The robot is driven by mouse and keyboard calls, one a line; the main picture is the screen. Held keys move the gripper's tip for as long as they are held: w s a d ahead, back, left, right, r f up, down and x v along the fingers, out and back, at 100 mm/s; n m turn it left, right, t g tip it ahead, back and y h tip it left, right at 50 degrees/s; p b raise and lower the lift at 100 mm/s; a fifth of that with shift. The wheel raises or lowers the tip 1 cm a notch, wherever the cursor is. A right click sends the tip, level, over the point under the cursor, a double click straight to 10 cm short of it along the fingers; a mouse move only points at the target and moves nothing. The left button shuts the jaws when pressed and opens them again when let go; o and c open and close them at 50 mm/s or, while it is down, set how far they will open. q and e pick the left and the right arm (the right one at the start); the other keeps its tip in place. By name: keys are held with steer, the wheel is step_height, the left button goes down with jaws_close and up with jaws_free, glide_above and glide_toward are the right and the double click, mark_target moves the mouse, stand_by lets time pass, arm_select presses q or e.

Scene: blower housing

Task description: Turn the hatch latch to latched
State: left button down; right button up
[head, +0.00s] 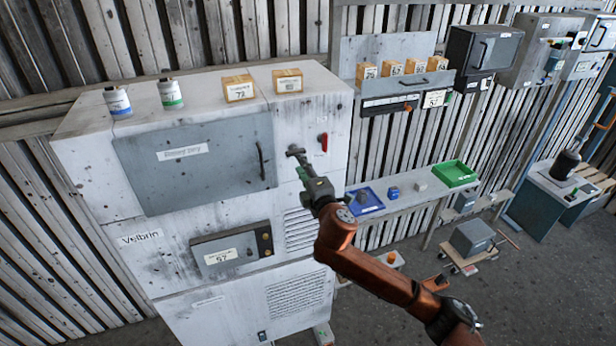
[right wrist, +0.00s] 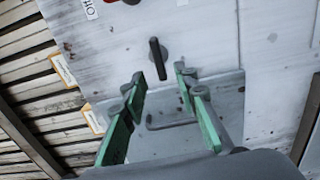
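The hatch (head: 190,165) is a grey door on the front of the white cabinet, with a dark bar handle (head: 260,161) near its right edge. It looks closed. In the right wrist view the latch (right wrist: 158,58) is a short dark bar on the white panel, just beyond the edge of the hatch (right wrist: 225,88). My right gripper (head: 300,160) is at the panel right of the hatch. In the right wrist view its green fingers (right wrist: 158,82) are spread, with the latch ahead between the tips and nothing held. In the head view the gripper largely hides the latch. My left gripper is not in view.
A red switch (head: 323,142) sits on the panel close right of my gripper. Bottles (head: 170,93) and boxes (head: 238,88) stand on the cabinet top. A shelf with a blue tray (head: 366,201) and a green tray (head: 455,174) is to the right.

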steer(key=v, duration=0.6)
